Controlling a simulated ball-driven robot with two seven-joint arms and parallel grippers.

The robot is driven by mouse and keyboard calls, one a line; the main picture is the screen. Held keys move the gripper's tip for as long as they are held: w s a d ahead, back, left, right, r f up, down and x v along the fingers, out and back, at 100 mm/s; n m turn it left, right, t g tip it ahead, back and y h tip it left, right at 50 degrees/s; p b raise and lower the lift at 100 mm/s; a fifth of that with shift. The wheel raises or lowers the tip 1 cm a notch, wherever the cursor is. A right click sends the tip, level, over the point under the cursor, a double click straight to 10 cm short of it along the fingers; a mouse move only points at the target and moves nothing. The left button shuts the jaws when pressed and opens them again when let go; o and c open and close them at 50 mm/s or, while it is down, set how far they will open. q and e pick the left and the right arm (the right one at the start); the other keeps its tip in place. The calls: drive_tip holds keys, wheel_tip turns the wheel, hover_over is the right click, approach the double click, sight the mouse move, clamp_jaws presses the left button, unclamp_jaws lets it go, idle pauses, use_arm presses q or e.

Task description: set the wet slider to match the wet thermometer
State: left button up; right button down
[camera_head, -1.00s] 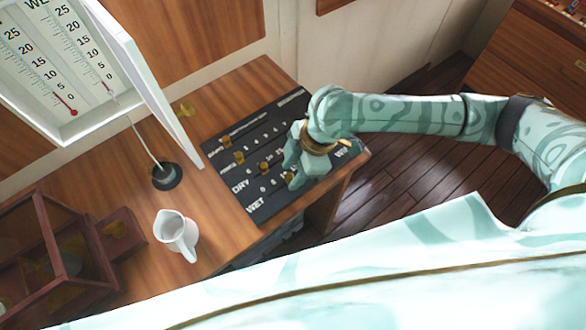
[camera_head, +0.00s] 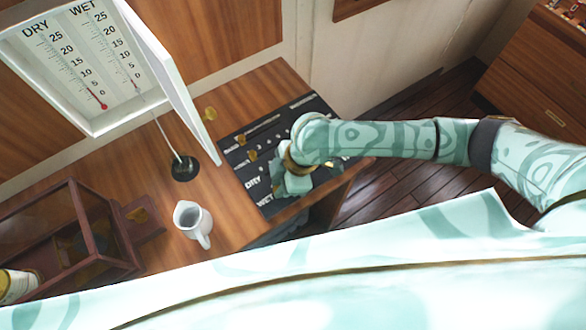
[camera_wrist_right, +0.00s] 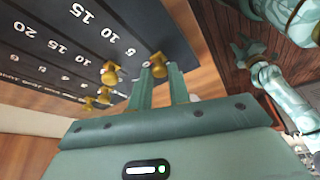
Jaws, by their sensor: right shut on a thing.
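The dark slider panel (camera_head: 249,141) lies on the wooden desk, its DRY and WET labels partly visible. My right gripper (camera_head: 283,188) is over the WET end of the panel and hides the wet slider in the head view. In the right wrist view my fingers (camera_wrist_right: 164,72) are shut on a brass knob (camera_wrist_right: 158,64), the one nearest the panel's edge, the wet slider. Another brass knob (camera_wrist_right: 110,72) stands close beside it. The wet thermometer (camera_head: 119,48) hangs right of the dry thermometer (camera_head: 80,70) in a white case; its level is too faint to read.
A white jug (camera_head: 193,222) stands on the desk near a round black base (camera_head: 185,168) with a white cord. A glass-sided wooden box (camera_head: 75,235) is at the left. More brass knobs (camera_wrist_right: 100,97) sit on the panel's other rows. Dark plank floor lies at the right.

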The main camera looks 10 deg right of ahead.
drive_tip(key=shift+s+a, duration=0.1)
drive_tip(key=shift+a, duration=0.1)
drive_tip(key=c, duration=1.3)
unclamp_jaws()
drive_tip(key=shift+a, duration=0.1)
drive_tip(key=shift+d+r, duration=0.25)
drive_tip(key=shift+r, duration=0.1)
drive_tip(key=p+v, duration=0.3)
drive_tip(key=v, duration=1.2)
drive_tip(key=shift+d+r+p, duration=0.1)
drive_tip(key=shift+r+p, duration=0.15)
drive_tip(key=shift+p, duration=0.05)
